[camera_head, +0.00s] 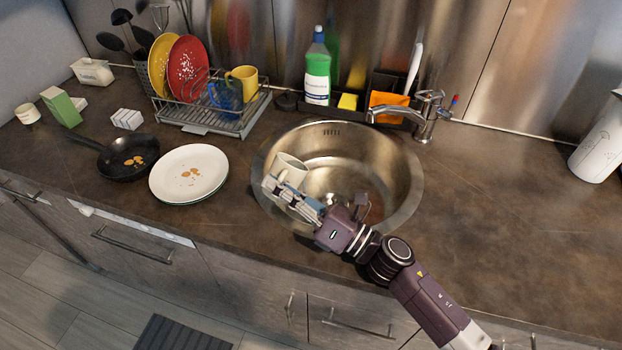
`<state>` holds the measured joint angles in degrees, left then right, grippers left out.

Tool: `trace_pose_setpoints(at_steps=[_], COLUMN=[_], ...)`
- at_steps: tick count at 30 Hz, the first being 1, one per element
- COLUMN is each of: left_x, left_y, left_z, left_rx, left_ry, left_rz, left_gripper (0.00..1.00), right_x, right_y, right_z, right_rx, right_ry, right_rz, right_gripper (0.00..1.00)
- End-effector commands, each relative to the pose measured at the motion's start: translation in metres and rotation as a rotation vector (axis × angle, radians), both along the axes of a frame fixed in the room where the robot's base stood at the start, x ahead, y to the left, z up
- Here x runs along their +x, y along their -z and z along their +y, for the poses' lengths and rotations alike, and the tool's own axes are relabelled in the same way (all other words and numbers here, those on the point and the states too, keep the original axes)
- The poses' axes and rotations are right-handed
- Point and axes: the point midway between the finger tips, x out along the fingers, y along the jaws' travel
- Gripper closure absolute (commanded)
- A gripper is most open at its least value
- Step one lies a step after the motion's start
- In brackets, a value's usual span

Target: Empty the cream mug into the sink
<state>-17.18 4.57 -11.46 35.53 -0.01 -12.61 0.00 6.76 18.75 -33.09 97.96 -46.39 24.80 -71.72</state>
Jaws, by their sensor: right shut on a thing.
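The cream mug (289,168) is over the left part of the round steel sink (345,160). It looks tilted, but its opening and contents are hard to make out. My right gripper (279,188) is shut on the mug, with the arm coming in from the lower right. The gripper hides the mug's lower part. My left gripper does not show.
A white plate (188,174) with crumbs and a black pan (128,158) lie left of the sink. A dish rack (215,115), a green bottle (317,70) and the tap (428,112) stand behind.

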Motion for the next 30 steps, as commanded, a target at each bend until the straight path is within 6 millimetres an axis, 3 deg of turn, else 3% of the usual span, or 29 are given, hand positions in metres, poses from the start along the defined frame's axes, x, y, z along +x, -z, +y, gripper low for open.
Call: trace_pose_setpoints(at_steps=[30], left_x=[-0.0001], left_y=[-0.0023], left_z=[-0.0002], left_rx=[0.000], left_ry=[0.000], left_rz=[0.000], left_gripper=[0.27], right_x=[0.0048], right_y=[-0.0062], right_z=[-0.0051], right_rx=[0.100], right_ry=[-0.010], right_rz=[0.073], right_gripper=[1.00])
